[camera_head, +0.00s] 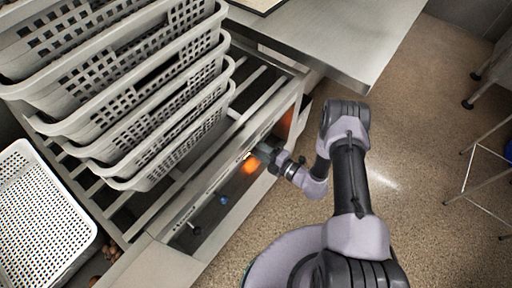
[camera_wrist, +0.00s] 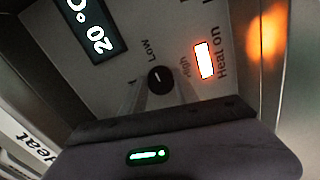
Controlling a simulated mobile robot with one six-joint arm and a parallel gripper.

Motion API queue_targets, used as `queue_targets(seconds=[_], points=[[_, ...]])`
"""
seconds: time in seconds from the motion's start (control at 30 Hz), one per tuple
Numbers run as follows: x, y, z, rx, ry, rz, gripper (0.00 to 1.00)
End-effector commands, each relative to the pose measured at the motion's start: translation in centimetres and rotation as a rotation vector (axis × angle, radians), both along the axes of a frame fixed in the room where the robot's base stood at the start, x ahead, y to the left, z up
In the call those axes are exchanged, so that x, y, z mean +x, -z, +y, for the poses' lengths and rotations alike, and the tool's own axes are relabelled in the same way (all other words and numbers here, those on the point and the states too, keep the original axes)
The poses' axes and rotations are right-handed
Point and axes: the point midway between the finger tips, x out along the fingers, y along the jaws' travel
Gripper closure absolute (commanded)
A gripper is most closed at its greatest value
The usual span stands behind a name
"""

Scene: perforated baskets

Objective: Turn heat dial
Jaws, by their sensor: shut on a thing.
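The heat dial (camera_wrist: 160,76) is a small round black knob with a white pointer line, on a grey panel in the wrist view. "Low" and "High" are printed around it. My gripper (camera_wrist: 160,90) is shut on the dial, with its fingers at the knob's sides. In the head view my gripper (camera_head: 257,153) reaches the front panel from the right and hides the dial. A lit white-orange "Heat on" lamp (camera_wrist: 204,60) is right of the dial. A dark display (camera_wrist: 92,27) at upper left reads 20 °C.
Stacked grey perforated baskets (camera_head: 130,100) stand on the slatted rack at the left. A white perforated basket (camera_head: 40,215) is at lower left. A steel table (camera_head: 345,35) is at the top. Open speckled floor (camera_head: 420,190) lies right of my arm.

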Motion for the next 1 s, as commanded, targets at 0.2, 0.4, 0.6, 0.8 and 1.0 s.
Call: queue_targets(seconds=[0.2, 0.4, 0.6, 0.8, 1.0], points=[[-0.11, 0.12, 0.00, 0.022, -0.001, 0.032, 1.00], [-0.12, 0.13, 0.01, 0.025, -0.001, 0.036, 1.00], [-0.13, 0.13, 0.02, 0.025, -0.002, 0.035, 1.00], [-0.09, 0.09, 0.01, 0.025, -0.001, 0.034, 0.42], [-0.04, 0.05, 0.01, 0.026, -0.001, 0.033, 0.42]])
